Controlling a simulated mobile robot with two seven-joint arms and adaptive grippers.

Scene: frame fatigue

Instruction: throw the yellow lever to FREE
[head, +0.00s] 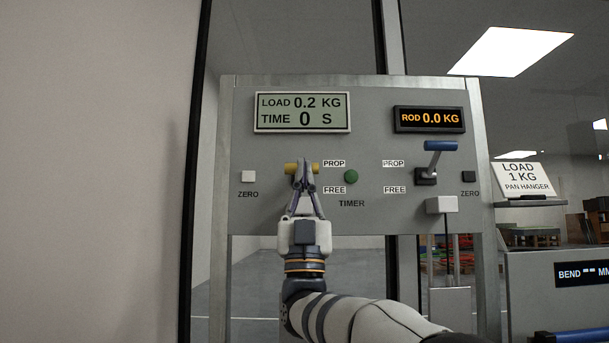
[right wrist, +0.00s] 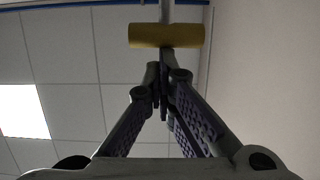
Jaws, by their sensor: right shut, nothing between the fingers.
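The yellow lever (head: 291,168) has a horizontal cylindrical handle and is on the grey panel, level with the upper PROP label (head: 334,163). The FREE label (head: 334,190) is below it. My right gripper (head: 304,165) is shut and empty, with its fingertips in front of the handle's right part in the head view. In the right wrist view the yellow handle (right wrist: 166,35) lies just beyond the closed fingertips (right wrist: 166,72). I cannot tell whether they touch it. The lever's shaft is mostly hidden behind the gripper. My left gripper is not in view.
On the panel (head: 270,210), a blue-handled lever (head: 440,146) stands up at the right by its own PROP label. A green TIMER button (head: 351,177) and a white ZERO button (head: 248,176) flank my gripper. The screen (head: 302,112) reads load 0.2 KG, time 0 S.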

